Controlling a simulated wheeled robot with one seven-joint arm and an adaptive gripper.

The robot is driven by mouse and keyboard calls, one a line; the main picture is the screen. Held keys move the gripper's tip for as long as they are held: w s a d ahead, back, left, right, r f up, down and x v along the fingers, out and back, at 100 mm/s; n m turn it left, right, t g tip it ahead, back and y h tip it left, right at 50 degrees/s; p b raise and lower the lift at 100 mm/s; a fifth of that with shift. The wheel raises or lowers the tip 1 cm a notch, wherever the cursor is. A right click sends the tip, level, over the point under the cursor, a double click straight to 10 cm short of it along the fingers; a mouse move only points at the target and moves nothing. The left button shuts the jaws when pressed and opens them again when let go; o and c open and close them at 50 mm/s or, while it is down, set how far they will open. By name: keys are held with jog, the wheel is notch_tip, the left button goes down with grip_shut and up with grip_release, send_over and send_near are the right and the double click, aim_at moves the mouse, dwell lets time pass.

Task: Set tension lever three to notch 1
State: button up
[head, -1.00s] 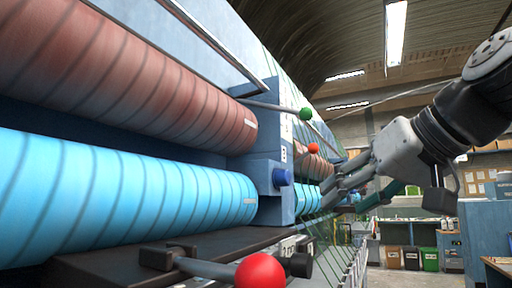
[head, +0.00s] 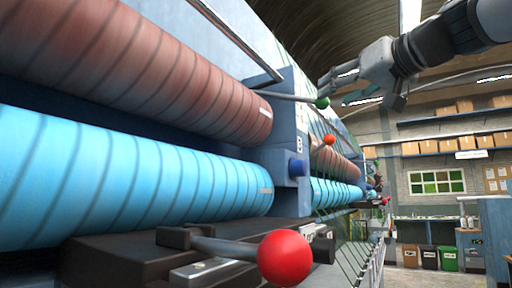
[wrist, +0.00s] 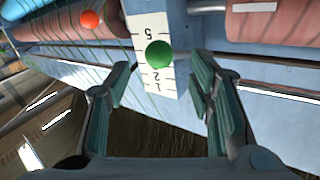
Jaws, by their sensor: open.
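A lever with a green ball knob (head: 322,103) sticks out from the machine's blue upright in the head view. In the wrist view the green knob (wrist: 158,54) shows in front of a white notch scale (wrist: 148,27) and hides its middle. The figures 5, 2 and 1 are readable there. My gripper (head: 336,90) is just above and beside the green knob in the head view. In the wrist view my gripper (wrist: 161,68) is open, with a finger on either side of the knob and apart from it. I cannot read a lever number.
A lever with a big red knob (head: 285,258) stands low in front. An orange-red knob (head: 329,140) is below the green one. A red-brown roller (head: 130,75) and a blue roller (head: 130,190) fill the left. Open floor and shelves (head: 450,118) lie to the right.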

aim_at(327, 99)
jog(key=shift+p+x, duration=0.6)
jog(key=shift+x, duration=2.35)
jog(key=shift+d, duration=0.1)
grip_shut()
